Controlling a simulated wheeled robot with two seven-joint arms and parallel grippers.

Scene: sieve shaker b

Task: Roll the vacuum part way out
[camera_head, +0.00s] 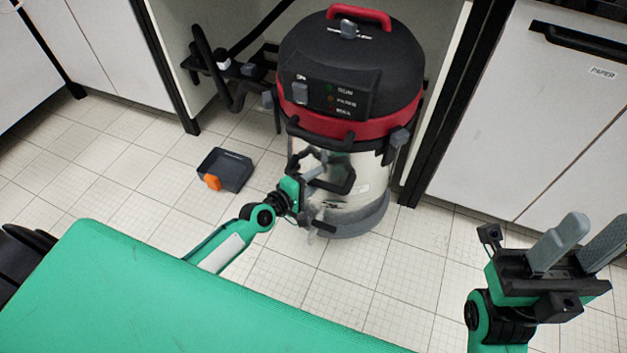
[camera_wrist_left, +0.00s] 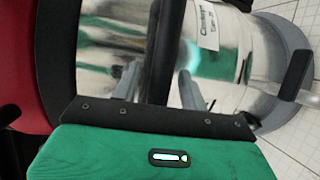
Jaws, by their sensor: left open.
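The vacuum (camera_head: 345,90) has a black and red head over a shiny metal drum and a grey base. It stands upright on the tiles between two dark posts, its front out past them. My left gripper (camera_head: 318,168) is low at the drum's front, beside the black front handle (camera_head: 338,182). In the left wrist view the vacuum's drum (camera_wrist_left: 225,60) fills the background. A black bar (camera_wrist_left: 168,45) runs between the open fingers (camera_wrist_left: 157,88); I cannot tell whether they touch it. My right gripper (camera_head: 594,232) is open and empty at lower right, away from the vacuum.
A small dark tray with an orange part (camera_head: 224,170) lies on the floor left of the vacuum. Black hose parts (camera_head: 215,65) hang left inside the bay. A white cabinet (camera_head: 540,110) stands right. A green surface (camera_head: 150,300) fills lower left. Tiles in front are clear.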

